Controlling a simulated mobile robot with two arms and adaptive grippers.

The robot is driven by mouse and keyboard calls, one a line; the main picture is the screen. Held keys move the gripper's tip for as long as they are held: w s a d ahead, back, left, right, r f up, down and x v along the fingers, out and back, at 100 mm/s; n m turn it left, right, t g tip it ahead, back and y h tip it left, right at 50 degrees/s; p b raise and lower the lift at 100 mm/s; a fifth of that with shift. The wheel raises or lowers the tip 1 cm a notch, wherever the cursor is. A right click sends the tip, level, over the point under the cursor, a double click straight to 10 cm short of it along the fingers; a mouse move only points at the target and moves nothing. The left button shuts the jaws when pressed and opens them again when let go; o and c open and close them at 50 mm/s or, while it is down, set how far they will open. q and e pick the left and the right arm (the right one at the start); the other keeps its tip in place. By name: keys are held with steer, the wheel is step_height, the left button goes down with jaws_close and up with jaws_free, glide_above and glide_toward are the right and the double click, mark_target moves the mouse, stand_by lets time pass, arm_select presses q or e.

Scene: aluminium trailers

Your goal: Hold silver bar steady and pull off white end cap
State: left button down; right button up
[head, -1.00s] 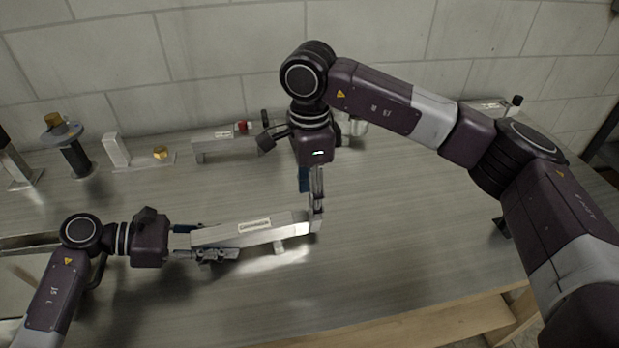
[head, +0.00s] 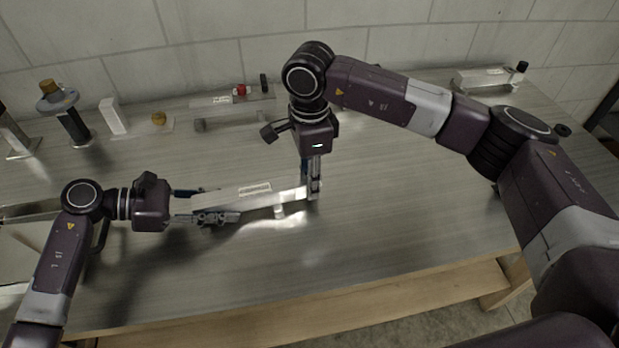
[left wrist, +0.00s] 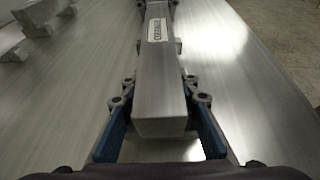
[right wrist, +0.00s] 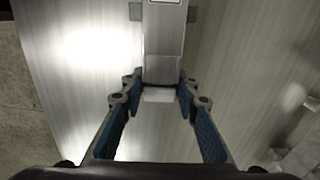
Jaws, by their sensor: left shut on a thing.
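The silver bar (head: 238,199) is a long box section with a white label, held level above the bench. My left gripper (head: 208,206) is shut on its left end; the left wrist view (left wrist: 160,105) shows the bar between the blue pads. My right gripper (head: 313,188) points down at the bar's right end. In the right wrist view its fingertips (right wrist: 158,82) lie on both sides of that end, and I cannot tell whether they press on it. The white end cap (right wrist: 158,95) shows as a pale face there, at the bar's end.
A metal workbench (head: 400,220) lies below, with free room to the right and in front. At the back stand a white block (head: 112,116), a dark post with a round top (head: 72,125) and another silver bar (head: 222,108). One more bar (head: 485,78) lies at the back right.

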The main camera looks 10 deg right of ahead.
steer(key=c, duration=0.5)
arm_select(q)
steer(key=shift+a, duration=0.1)
arm_select(e)
steer(key=shift+w+d, duration=0.1)
steer(key=shift+d, duration=1)
steer(key=shift+d, duration=0.3)
steer(key=shift+d, duration=0.35)
steer(key=shift+d, duration=0.5)
steer(key=shift+r, duration=4.5)
